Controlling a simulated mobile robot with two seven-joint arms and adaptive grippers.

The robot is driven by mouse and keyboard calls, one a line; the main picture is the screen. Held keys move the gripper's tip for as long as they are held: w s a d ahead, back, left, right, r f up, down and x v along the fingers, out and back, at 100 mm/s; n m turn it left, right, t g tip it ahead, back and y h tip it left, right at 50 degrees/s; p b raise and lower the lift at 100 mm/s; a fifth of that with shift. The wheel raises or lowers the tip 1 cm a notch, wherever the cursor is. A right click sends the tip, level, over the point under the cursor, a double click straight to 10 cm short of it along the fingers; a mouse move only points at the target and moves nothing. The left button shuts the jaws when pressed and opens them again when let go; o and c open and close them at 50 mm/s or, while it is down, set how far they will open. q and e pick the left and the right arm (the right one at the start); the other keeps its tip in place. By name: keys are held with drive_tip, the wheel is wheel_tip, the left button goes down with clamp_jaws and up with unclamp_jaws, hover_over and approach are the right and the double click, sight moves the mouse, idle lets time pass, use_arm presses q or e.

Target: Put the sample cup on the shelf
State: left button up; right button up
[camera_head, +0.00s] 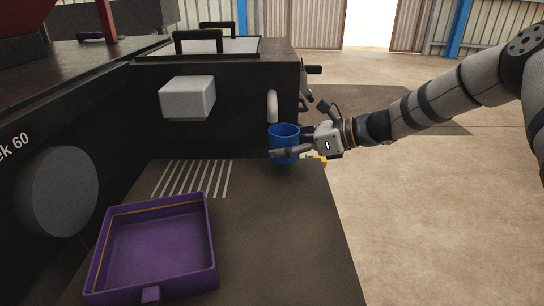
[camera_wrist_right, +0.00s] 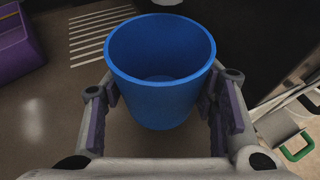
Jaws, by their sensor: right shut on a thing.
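The sample cup is a blue, open-topped, upright cup (camera_head: 284,131) at the far right end of the dark ledge, just below a white spout. In the right wrist view the cup (camera_wrist_right: 160,92) looks empty inside. My right gripper (camera_head: 290,149) comes in from the right and is shut on the cup, with one finger on each side of its wall; the purple pads flank it in the right wrist view. I cannot tell whether the cup's base touches the surface. The dark ledge (camera_head: 265,235), which may be the shelf, runs along the machine's front. My left gripper is out of view.
A purple tray (camera_head: 211,240) lies on the near left of the ledge, beside white stripes (camera_head: 192,180). A white block (camera_head: 187,98) and a round grey disc (camera_head: 58,190) stick out from the machine. The ledge right of the tray is clear.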

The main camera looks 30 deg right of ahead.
drive_tip(key=shift+w+a, duration=0.55)
drive_tip(key=shift+w, duration=0.1)
drive_tip(key=shift+w+a, duration=0.45)
wheel_tip(320, 180, down, 3)
drive_tip(key=shift+d+f, duration=0.1)
drive_tip(key=shift+f, duration=0.1)
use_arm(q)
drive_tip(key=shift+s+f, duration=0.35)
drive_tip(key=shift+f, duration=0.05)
use_arm(e)
drive_tip(key=shift+r, duration=0.1)
drive_tip(key=shift+f+b, duration=0.2)
drive_tip(key=shift+b, duration=0.1)
drive_tip(key=o, duration=1.2)
drive_tip(key=shift+c, duration=0.2)
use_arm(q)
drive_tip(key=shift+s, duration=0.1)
